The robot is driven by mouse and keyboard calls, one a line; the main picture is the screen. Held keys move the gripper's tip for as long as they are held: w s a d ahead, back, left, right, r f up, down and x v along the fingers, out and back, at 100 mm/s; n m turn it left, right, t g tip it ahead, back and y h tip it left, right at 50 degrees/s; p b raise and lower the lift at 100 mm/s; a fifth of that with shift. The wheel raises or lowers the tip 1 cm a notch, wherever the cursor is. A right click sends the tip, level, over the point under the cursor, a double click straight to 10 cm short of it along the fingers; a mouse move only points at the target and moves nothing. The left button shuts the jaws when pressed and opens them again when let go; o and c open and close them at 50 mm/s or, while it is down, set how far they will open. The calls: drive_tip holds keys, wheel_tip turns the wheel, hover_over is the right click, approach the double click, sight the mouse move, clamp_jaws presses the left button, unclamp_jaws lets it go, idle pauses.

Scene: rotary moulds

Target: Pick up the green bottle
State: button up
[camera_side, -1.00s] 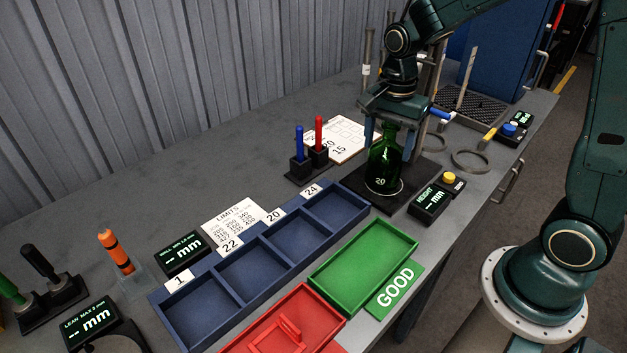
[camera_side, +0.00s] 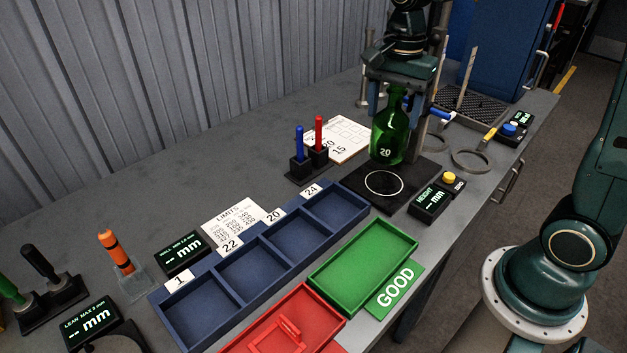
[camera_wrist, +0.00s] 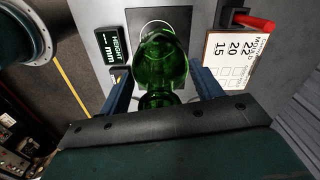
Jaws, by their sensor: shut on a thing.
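The green bottle (camera_side: 389,138) is upright, marked 20, and hangs in the air above the black height plate (camera_side: 362,183) with its white ring. My gripper (camera_side: 386,97) is shut on the bottle near its neck, from above. In the wrist view the green bottle (camera_wrist: 160,65) sits between the two blue fingers of my gripper (camera_wrist: 163,88). Below it the dark plate with part of the ring shows.
A height display (camera_side: 430,203) with a yellow button stands right of the plate. Red and blue markers (camera_side: 309,152) stand to the left. The blue divided tray (camera_side: 270,255), green tray (camera_side: 363,262) and red tray (camera_side: 290,325) are in front. Metal rods and rings stand behind.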

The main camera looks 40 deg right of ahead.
wheel_tip(320, 180, up, 13)
drive_tip(key=shift+f, duration=0.1)
idle(0.3)
idle(0.5)
drive_tip(key=w+a+n, duration=0.1)
drive_tip(key=a+n, duration=1.1)
drive_tip(key=a, duration=1.1)
drive_tip(key=shift+w+a+f+n, duration=0.15)
drive_tip(key=shift+a+f+n, duration=0.05)
drive_tip(key=shift+a+n, duration=0.2)
drive_tip(key=shift+f, duration=0.15)
